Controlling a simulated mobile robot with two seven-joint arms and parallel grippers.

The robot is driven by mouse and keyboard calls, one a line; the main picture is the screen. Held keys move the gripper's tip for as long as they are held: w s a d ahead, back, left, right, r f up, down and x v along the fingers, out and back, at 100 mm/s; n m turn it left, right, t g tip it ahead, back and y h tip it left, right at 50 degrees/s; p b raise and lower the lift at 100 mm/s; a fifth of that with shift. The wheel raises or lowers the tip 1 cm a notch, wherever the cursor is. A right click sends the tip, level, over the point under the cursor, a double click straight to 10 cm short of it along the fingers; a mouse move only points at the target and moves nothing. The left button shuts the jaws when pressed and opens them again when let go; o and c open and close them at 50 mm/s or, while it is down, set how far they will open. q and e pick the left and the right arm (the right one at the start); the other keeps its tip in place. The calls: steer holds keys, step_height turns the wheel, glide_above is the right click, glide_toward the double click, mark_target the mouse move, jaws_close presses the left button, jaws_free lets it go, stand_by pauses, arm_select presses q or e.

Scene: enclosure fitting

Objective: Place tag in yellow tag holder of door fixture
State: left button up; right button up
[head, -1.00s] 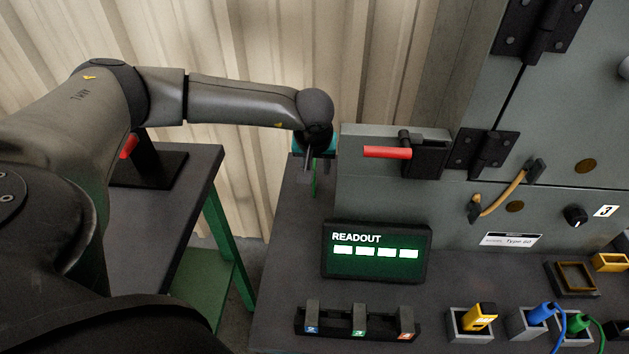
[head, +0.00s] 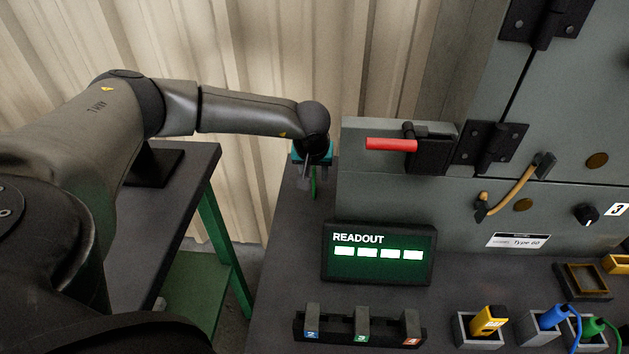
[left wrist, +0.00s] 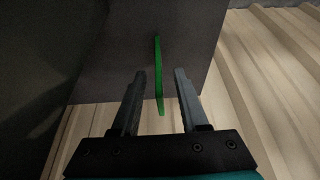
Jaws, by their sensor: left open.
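A thin green piece (head: 314,183), which may be the tag, stands near the back left edge of the dark bench. In the left wrist view the green piece (left wrist: 159,75) is a narrow upright strip, seen nearly edge-on. My left gripper (head: 304,178) is open beside it, pointing down. In the left wrist view the open fingers of my left gripper (left wrist: 158,75) lie on either side of the strip; contact cannot be told. A yellow part (head: 616,264) is cut off at the right edge; I cannot tell whether it is the tag holder. My right gripper is out of view.
A grey enclosure (head: 385,205) with a red-handled latch (head: 391,144) stands right of my gripper. A readout box (head: 377,268), a numbered rack (head: 300,328) and sockets with yellow (head: 489,320), blue (head: 553,316) and green plugs (head: 593,326) stand in front.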

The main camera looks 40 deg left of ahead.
arm_select(q)
steer(key=shift+c, duration=0.3)
jaws_close()
stand_by(0.4)
